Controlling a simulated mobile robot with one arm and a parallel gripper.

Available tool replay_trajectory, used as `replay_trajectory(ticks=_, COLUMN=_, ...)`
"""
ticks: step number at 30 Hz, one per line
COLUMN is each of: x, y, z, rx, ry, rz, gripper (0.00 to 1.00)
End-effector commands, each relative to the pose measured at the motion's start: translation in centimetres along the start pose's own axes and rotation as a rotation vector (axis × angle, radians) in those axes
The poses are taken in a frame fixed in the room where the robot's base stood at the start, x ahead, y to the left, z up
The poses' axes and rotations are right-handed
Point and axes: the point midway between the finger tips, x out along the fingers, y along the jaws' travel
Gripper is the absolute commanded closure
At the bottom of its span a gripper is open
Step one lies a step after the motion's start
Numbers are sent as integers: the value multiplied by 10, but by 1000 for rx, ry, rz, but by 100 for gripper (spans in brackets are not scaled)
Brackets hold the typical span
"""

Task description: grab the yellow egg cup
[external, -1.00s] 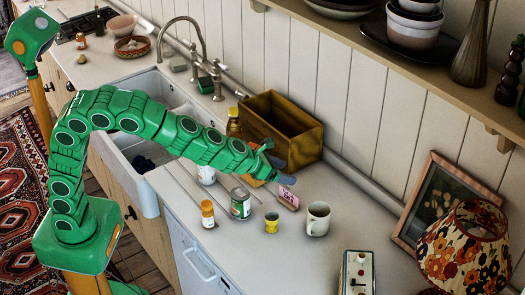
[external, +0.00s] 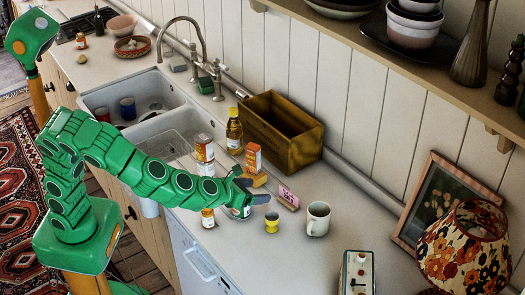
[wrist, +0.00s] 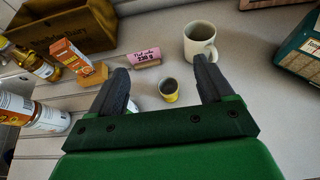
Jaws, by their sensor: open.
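The small yellow egg cup (external: 271,222) stands upright on the pale counter, left of a white mug (external: 318,218). Its inside looks dark in the wrist view (wrist: 168,89), where it shows between and beyond my fingers. My gripper (external: 257,190) is open and empty, above the counter and a little up and left of the egg cup in the external view. In the wrist view my gripper (wrist: 163,82) has its two dark fingers spread wide, with the mug just past the right fingertip. Nothing hides the egg cup.
A pink label block (external: 288,197) stands behind the egg cup. A wooden crate (external: 283,130) is against the wall. Counter in front of the egg cup is clear.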

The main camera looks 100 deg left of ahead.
Motion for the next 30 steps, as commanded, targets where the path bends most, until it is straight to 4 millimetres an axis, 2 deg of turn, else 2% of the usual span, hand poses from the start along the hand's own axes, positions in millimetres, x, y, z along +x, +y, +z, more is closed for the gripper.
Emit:
replay_trajectory(ticks=18, x=56, y=0, z=-115, rx=7, ry=0, rz=0, gripper=19)
replay_trajectory(ticks=22, x=61, y=0, z=-125, rx=1, ry=0, rz=-2, gripper=19)
replay_trajectory(ticks=30, x=76, y=-1, z=-128, rx=0, ry=0, rz=-2, gripper=19)
